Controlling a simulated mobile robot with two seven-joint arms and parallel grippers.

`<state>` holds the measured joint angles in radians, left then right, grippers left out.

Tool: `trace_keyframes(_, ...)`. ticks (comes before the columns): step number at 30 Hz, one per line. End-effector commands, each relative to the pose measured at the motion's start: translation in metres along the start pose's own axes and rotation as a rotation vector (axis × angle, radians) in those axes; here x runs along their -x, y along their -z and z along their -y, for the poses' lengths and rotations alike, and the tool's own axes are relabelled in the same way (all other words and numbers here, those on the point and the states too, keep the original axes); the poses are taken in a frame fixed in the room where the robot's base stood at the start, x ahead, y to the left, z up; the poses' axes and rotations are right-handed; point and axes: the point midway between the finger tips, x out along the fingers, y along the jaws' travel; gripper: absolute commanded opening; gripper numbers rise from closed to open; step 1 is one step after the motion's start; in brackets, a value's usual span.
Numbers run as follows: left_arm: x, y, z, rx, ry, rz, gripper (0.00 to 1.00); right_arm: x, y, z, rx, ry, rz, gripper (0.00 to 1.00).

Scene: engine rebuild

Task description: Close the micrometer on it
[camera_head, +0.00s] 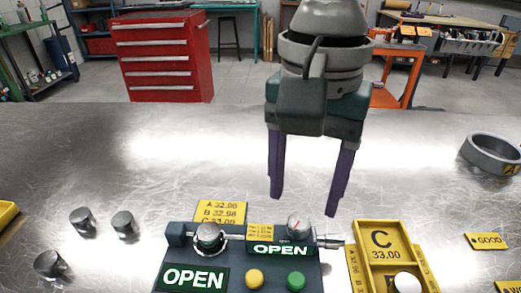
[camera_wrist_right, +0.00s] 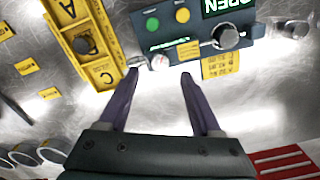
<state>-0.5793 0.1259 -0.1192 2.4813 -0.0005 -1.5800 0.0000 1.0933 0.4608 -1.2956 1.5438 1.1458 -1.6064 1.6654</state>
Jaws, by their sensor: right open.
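The micrometer (camera_head: 250,270) is a dark bench unit at the front middle of the table, with two lit OPEN signs, a yellow button (camera_head: 254,277) and a green button (camera_head: 296,280). A short metal cylinder (camera_head: 208,238) sits at its left end. A small dial (camera_head: 299,224) and a silver thimble (camera_head: 330,241) are at its right end. In the right wrist view the micrometer (camera_wrist_right: 206,46) is at the top. My right gripper (camera_head: 303,206) is open and empty, pointing down just behind and above the dial; it also shows in the right wrist view (camera_wrist_right: 160,76). My left gripper is out of view.
A yellow tray marked C 33.00 (camera_head: 362,229) stands right of the micrometer, with a white-topped piece in it. A yellow A/B/C card (camera_head: 221,211) is behind the micrometer. A grey ring (camera_head: 492,154) lies far right.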

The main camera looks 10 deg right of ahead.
Motion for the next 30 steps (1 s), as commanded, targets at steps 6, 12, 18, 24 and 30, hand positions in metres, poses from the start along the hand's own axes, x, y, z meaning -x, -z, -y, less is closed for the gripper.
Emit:
trace_keyframes(6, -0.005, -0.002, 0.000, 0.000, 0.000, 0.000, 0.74, -0.036, 0.000, 0.000, 0.001, -0.001, 0.000, 0.66)
trace_keyframes(12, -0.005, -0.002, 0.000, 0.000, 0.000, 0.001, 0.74, -0.046, 0.000, 0.000, 0.002, 0.001, -0.001, 0.66)
trace_keyframes(18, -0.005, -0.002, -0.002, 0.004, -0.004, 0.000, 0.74, -0.046, 0.000, 0.000, 0.003, 0.001, -0.001, 0.66)
trace_keyframes(24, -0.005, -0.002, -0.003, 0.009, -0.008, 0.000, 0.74, -0.046, 0.000, 0.000, 0.003, 0.001, -0.001, 0.44)
trace_keyframes(30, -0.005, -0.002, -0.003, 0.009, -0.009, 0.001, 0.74, -0.045, 0.000, 0.000, 0.003, 0.001, -0.001, 0.22)
